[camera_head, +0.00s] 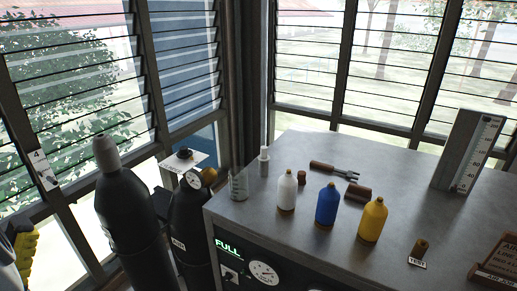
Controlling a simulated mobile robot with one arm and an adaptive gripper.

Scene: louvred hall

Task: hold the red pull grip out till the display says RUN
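I see no red pull grip in this view; the lower part of the bench front is cut off by the bottom edge. A yellow ridged part with black beside it (26,254) shows at the lower left edge, next to a pale rounded part. It may be my gripper, but it is cut off and I cannot tell whether it is open or holds anything. It is far to the left of the bench.
A round gauge (263,273) is beside the display.

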